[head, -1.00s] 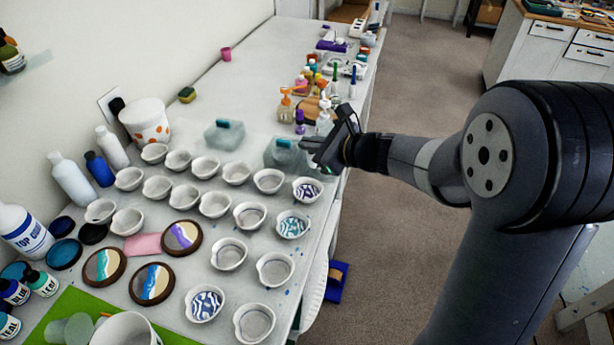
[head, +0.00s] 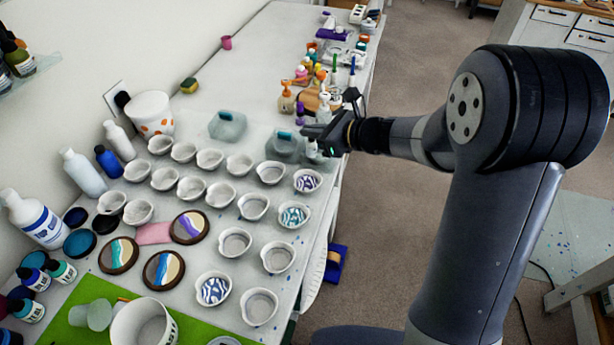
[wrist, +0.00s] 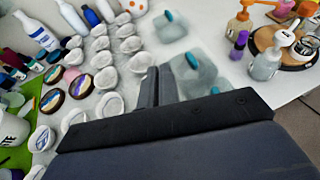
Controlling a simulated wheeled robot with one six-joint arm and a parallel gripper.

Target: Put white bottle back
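Several white bottles stand along the wall at the left in the head view: a plain one (head: 83,172), a smaller one (head: 118,141) and a large one with a blue label (head: 36,219). I cannot tell which one the task means. They also show at the upper left in the wrist view, where the blue-labelled one (wrist: 55,101) is clear. My gripper (head: 312,138) is over the table's right side, far from these bottles, beside a translucent block with a teal top (head: 285,148). In the wrist view my fingers (wrist: 158,88) are close together with nothing seen between them.
Rows of white bowls (head: 232,243) fill the near table. A second teal-topped block (head: 227,126) stands behind them. Pump bottles (head: 286,99) stand near my gripper at the right edge. A white cup (head: 144,323) stands on the green mat (head: 201,327).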

